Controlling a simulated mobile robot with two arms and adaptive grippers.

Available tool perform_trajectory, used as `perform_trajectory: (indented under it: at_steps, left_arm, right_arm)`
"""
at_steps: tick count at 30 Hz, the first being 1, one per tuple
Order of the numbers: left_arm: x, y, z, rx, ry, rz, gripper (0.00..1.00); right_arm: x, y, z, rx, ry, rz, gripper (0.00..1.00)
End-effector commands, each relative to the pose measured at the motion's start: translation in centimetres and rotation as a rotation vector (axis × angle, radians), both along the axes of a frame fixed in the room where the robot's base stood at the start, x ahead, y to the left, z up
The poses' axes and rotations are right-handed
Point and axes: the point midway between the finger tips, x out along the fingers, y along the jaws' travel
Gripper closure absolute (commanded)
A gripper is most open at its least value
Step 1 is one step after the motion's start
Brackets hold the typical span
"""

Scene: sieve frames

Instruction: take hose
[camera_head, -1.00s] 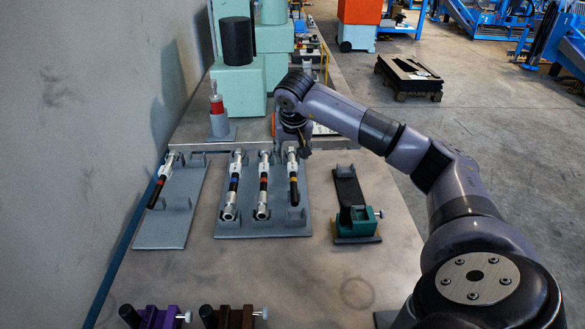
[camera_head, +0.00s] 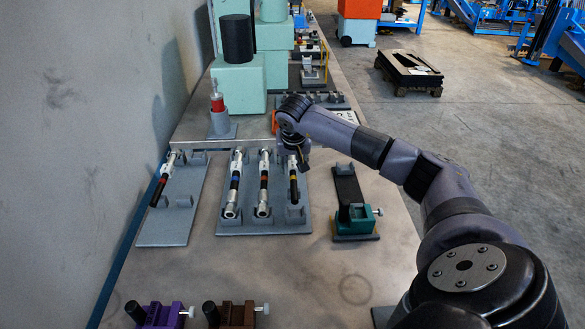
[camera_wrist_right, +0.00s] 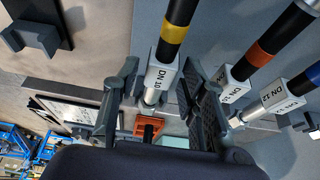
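Three black hoses with white end fittings lie side by side on a grey rack (camera_head: 262,229). They are a blue-banded hose (camera_head: 234,183), an orange-red-banded hose (camera_head: 264,182) and a yellow-banded hose (camera_head: 293,184) on the right. My right gripper (camera_head: 300,160) is low over the far end of the yellow-banded hose. In the right wrist view, the gripper (camera_wrist_right: 163,75) is open, with one finger on each side of that hose's white fitting, marked DN 10 (camera_wrist_right: 162,76). Gaps show between the fingers and the fitting. My left gripper is not in view.
Another hose (camera_head: 163,180) lies on a grey plate (camera_head: 165,232) at the left. A teal clamp block (camera_head: 355,220) stands right of the rack. Purple (camera_head: 157,315) and brown (camera_head: 230,316) clamp blocks stand in front. The table between is clear.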

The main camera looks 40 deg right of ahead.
Motion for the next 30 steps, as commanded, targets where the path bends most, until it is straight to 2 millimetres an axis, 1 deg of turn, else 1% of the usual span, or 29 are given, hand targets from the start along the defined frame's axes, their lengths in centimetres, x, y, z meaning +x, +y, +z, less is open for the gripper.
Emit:
perform_trajectory:
  at_steps: [1, 2, 16, 30]
  left_arm:
    - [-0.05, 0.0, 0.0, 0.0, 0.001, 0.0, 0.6]
    - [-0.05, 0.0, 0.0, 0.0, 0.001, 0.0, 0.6]
    - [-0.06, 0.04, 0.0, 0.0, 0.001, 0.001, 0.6]
    - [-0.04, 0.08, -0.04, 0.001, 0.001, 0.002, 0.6]
  right_arm:
    - [-0.01, -0.01, 0.02, 0.0, 0.0, 0.0, 0.67]
    - [0.0, 0.0, 0.02, 0.0, 0.0, 0.0, 0.69]
    - [-0.01, -0.01, 0.05, 0.0, 0.0, 0.0, 1.0]
    - [0.04, -0.02, 0.33, 0.0, -0.002, -0.001, 1.0]
